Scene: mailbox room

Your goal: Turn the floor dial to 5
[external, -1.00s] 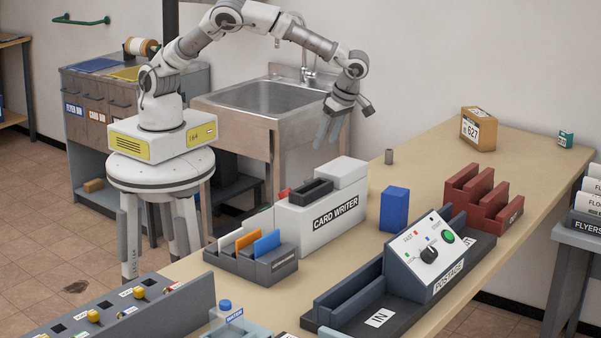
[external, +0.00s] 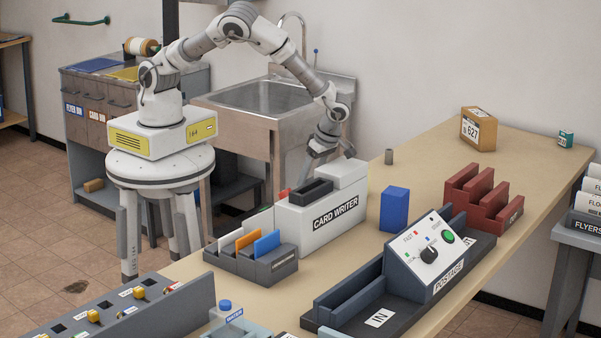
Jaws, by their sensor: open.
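I cannot make out a floor dial in the external view. The white card writer (external: 290,226) stands on the table, and its far side, facing my arm, is hidden. My gripper (external: 311,170) is just behind the card writer, pointing down and left. It is open, and its fingertips are partly hidden by the card writer, so I cannot tell whether they touch anything.
A black knob (external: 428,256) is on the grey postage machine (external: 410,268). A card rack (external: 275,265) stands in front of the card writer. The metal sink (external: 265,97) is behind my arm.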

